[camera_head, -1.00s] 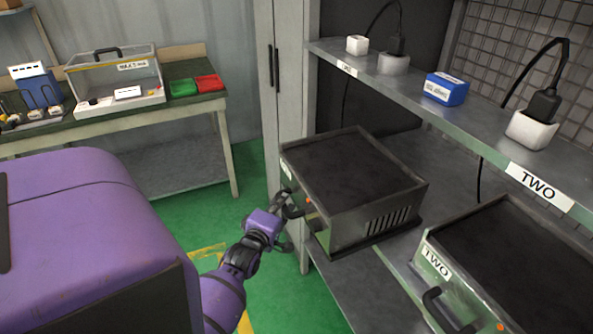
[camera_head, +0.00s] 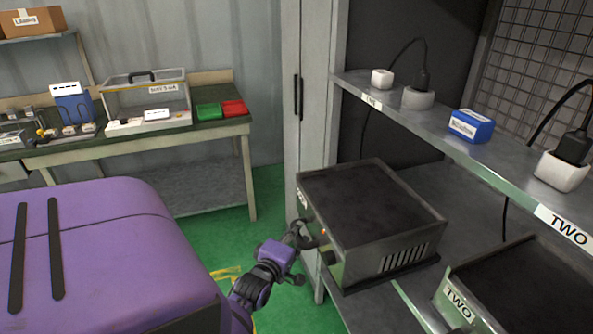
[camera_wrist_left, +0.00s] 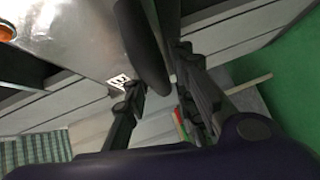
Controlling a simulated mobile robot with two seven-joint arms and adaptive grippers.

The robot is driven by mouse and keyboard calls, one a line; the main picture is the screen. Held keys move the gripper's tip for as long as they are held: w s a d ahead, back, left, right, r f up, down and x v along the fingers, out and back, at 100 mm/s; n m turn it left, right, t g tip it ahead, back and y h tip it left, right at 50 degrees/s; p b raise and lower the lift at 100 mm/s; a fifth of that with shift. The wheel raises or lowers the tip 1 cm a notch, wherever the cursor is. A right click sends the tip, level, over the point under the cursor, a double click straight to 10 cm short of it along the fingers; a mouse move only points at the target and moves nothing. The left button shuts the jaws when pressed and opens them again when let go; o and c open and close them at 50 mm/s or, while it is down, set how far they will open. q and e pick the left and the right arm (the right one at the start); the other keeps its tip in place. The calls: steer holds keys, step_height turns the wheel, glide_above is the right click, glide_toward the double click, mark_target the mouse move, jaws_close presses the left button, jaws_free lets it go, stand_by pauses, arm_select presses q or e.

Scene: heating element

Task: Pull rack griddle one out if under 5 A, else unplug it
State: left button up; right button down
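Rack griddle one (camera_head: 372,208), a dark-topped metal box with side vents, sits on the rack's lower level, its front overhanging the shelf edge. Its front label is too oblique to read. My left gripper (camera_head: 298,250) is at its front handle. In the left wrist view, the dark handle (camera_wrist_left: 148,45) passes between the spread fingers of the left gripper (camera_wrist_left: 160,85); firm contact on both sides does not show. My right gripper is out of view.
Griddle two (camera_head: 530,285) stands to the right, below a white socket (camera_head: 560,171) with a black plug. A blue box (camera_head: 471,126) lies on the upper shelf (camera_head: 445,140). A workbench (camera_head: 180,130) stands at the back left. Green floor (camera_head: 268,195) is free between.

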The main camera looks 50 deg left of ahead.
arm_select(q)
steer(key=v, duration=1.1)
steer(key=shift+s, duration=0.3)
steer(key=shift+d, duration=0.1)
steer(key=s+d+f+m+g+h+p, duration=0.1)
steer(key=s+d+f+m+g+h, duration=0.1)
steer(key=d+f+m, duration=0.35)
steer(key=s+d+f+m+g+h+p, duration=0.1)
steer(key=s+d+f+m+h, duration=0.15)
steer(key=d+m, duration=0.6)
steer(key=s+d+f+m+g+h+p, duration=0.1)
steer(key=s+d+f+m, duration=0.1)
steer(key=s+d, duration=0.4)
steer(key=s+d+f+m+g+h+p, duration=0.1)
steer(key=s+d+f+m+g+p, duration=0.1)
steer(key=s+d+m, duration=0.3)
steer(key=s+d+f, duration=0.1)
steer(key=s, duration=0.2)
steer(key=shift+s+d+f, duration=0.15)
steer(key=shift+s+d, duration=0.1)
steer(key=shift+d, duration=0.05)
